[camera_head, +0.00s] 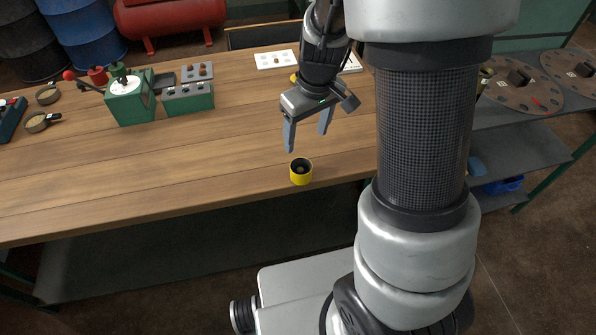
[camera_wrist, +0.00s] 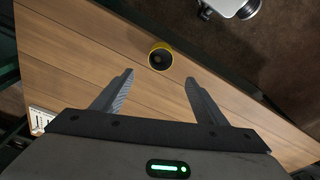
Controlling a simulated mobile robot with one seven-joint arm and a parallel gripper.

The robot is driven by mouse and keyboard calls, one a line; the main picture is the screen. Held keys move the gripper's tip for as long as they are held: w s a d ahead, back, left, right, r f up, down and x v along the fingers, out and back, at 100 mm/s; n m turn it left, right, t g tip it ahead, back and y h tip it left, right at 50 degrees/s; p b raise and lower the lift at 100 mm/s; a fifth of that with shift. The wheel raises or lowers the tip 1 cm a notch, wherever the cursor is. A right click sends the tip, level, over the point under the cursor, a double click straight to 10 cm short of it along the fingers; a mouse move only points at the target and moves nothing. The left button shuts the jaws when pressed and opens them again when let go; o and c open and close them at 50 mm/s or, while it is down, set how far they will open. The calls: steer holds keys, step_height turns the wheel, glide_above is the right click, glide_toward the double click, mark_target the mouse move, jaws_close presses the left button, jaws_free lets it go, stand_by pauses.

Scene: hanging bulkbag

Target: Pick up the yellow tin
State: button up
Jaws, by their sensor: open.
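The yellow tin (camera_head: 301,172) is a short, open-topped cylinder with a dark inside. It stands upright on the wooden workbench (camera_head: 200,160) near its front edge. My gripper (camera_head: 307,142) is open and empty above the bench, a little behind the tin in the head view. In the wrist view the tin (camera_wrist: 160,58) lies beyond the fingertips, roughly centred between the two fingers (camera_wrist: 160,78) and apart from them.
A green machine (camera_head: 130,100) and a green block with holes (camera_head: 189,99) stand at the back left. A white card (camera_head: 277,60) lies at the back. Round brown plates (camera_head: 522,83) lie on the right-hand shelf. The bench around the tin is clear.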

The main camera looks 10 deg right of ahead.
steer(key=b, duration=0.2)
glide_above(301, 168)
steer(key=s, duration=0.2)
step_height(301, 168, down, 10)
steer(key=shift+r, duration=0.25)
steer(key=shift+w+a+f, duration=0.1)
steer(key=shift+w+f, duration=0.05)
steer(key=shift+f, duration=1.25)
steer(key=shift+w+a+f, duration=0.1)
steer(key=shift+f, duration=1.25)
steer(key=c, duration=1.3)
